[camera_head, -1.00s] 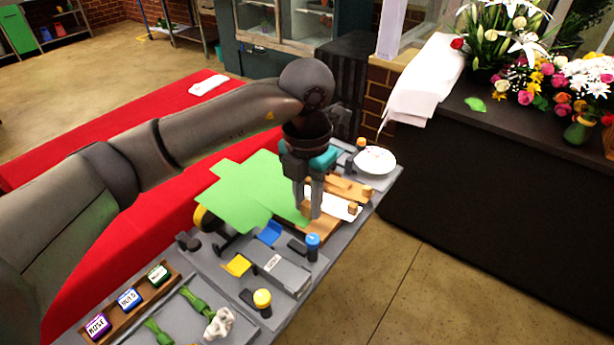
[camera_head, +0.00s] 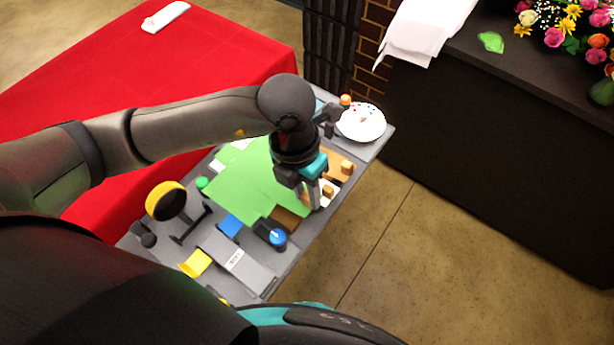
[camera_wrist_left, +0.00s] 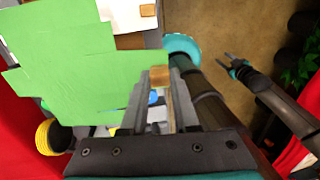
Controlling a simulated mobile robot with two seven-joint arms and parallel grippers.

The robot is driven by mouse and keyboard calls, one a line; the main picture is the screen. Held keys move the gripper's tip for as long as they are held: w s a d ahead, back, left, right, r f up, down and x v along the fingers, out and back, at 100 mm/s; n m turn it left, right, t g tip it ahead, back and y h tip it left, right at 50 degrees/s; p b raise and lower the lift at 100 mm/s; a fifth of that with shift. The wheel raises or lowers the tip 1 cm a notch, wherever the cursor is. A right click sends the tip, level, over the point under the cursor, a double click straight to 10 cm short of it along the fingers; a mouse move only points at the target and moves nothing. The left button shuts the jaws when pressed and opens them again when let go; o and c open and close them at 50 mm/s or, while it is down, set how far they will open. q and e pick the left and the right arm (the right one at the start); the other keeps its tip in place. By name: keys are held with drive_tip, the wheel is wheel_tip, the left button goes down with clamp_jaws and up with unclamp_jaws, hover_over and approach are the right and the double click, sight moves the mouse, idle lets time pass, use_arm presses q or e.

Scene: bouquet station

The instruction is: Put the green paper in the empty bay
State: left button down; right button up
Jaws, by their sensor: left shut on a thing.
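The green paper (camera_head: 245,180) is a flat, stepped sheet over the grey bench. It also fills the left of the wrist view (camera_wrist_left: 75,70). My left gripper (camera_head: 315,200) is at its right-hand edge, fingers pointing down. In the wrist view a small wooden block (camera_wrist_left: 158,76) sits between the left fingertips, beside the paper's edge. A wooden rack (camera_head: 338,164) with white paper (camera_head: 330,186) lies by the gripper. Bare brown wood (camera_head: 286,217) shows at the paper's near edge; the paper hides what is below it. My right gripper (camera_wrist_left: 232,62) is open and empty in the wrist view.
A white plate (camera_head: 361,122) with coloured dots stands at the bench's far end. A blue-topped item (camera_head: 277,238), a grey box (camera_head: 235,260) and a yellow-and-black roll (camera_head: 166,201) stand near the paper. A red-covered table (camera_head: 200,75) lies behind; floor is clear at right.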

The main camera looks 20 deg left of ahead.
use_arm(q)
drive_tip(key=shift+s+f+b, duration=0.15)
drive_tip(key=shift+f+b, duration=0.2)
drive_tip(key=shift+f, duration=0.15)
drive_tip(key=shift+f+b, duration=0.3)
drive_tip(key=shift+f, duration=0.1)
wheel_tip(320, 180, down, 6)
drive_tip(key=b, duration=0.5)
drive_tip(key=shift+f, duration=0.15)
use_arm(e)
wheel_tip(320, 180, down, 7)
use_arm(q)
drive_tip(key=shift+f+b, duration=0.25)
drive_tip(key=shift+b, duration=0.15)
use_arm(e)
drive_tip(key=shift+s+f, duration=0.1)
drive_tip(key=shift+f, duration=0.05)
use_arm(q)
drive_tip(key=shift+c, duration=1)
unclamp_jaws()
